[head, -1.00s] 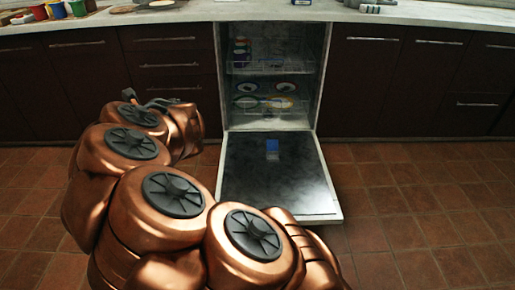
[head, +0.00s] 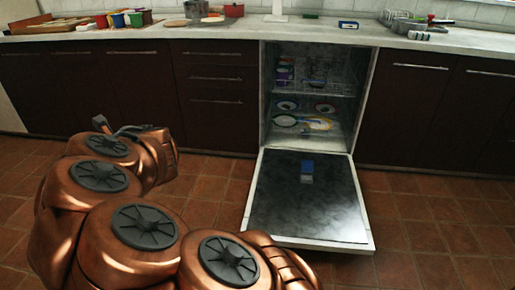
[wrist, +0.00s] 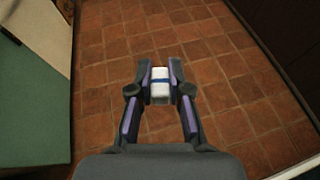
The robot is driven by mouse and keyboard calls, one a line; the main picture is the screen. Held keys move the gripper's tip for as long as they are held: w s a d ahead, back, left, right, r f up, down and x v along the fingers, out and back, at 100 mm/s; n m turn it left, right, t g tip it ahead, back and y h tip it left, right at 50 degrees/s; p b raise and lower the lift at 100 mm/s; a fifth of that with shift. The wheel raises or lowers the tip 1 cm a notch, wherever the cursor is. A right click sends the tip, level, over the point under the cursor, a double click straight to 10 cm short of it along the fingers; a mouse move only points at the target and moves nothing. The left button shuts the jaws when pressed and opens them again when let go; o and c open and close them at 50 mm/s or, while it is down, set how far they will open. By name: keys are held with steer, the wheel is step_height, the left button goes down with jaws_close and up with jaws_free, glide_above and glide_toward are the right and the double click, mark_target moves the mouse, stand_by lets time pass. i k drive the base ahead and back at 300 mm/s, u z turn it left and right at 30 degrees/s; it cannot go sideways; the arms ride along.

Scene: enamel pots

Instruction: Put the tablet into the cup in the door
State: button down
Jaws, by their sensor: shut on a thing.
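My gripper (wrist: 160,85) is shut on a small white tablet with a blue band (wrist: 160,86), held between its fingertips above the tiled floor in the wrist view. In the head view my gripper (head: 118,130) is at the left, well away from the dishwasher; the tablet cannot be made out there. The dishwasher door (head: 285,220) is folded down open at the right of centre. The cup in the door shows as a small compartment (head: 307,179) with a blue flap (head: 308,165) near the door's inner end. The inside of the cup is too small to see.
Dishwasher racks (head: 310,90) hold bowls and plates behind the door. Dark cabinets (head: 110,90) flank it under a pale worktop (head: 230,32) with pots and a dish rack. The tiled floor (head: 420,240) is clear. A green panel (wrist: 35,110) is at left in the wrist view.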

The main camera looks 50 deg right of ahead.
mark_target(304, 176)
steer(key=z, duration=0.25)
steer(key=i, duration=0.8)
steer(key=z, duration=0.95)
steer(key=i, duration=0.35)
steer(key=z, duration=0.15)
